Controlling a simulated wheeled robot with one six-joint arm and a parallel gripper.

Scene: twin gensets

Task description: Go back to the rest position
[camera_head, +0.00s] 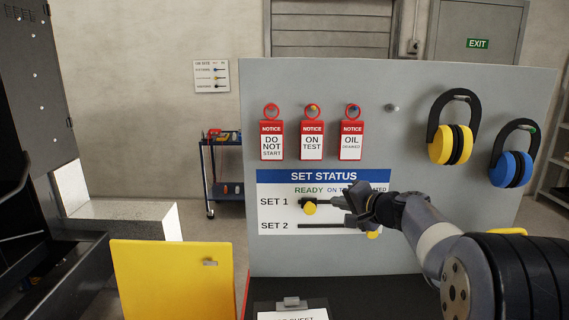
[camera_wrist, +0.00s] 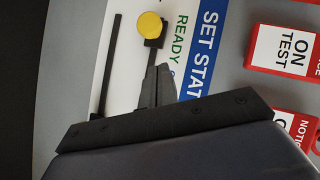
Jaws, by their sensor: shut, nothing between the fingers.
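The set status panel (camera_head: 270,207) is a white sheet with a blue header on the grey board, with slots for SET 1 and SET 2. The SET 1 yellow knob (camera_head: 309,208) is at the left, below READY. It also shows in the wrist view (camera_wrist: 149,25). The SET 2 yellow knob (camera_head: 374,234) is farther right, partly behind my gripper. My gripper (camera_head: 336,202) is shut and empty in front of the panel, its fingertips just right of the SET 1 knob in the head view. In the wrist view the fingers (camera_wrist: 160,72) overlap the panel; I cannot tell whether they touch it.
Red notice tags (camera_head: 312,141) hang above the panel. Yellow (camera_head: 440,145) and blue (camera_head: 503,169) ear defenders hang at the right. A yellow panel (camera_head: 170,285) stands front left, and a clipboard (camera_head: 292,304) lies below the board. A cart (camera_head: 226,190) stands behind.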

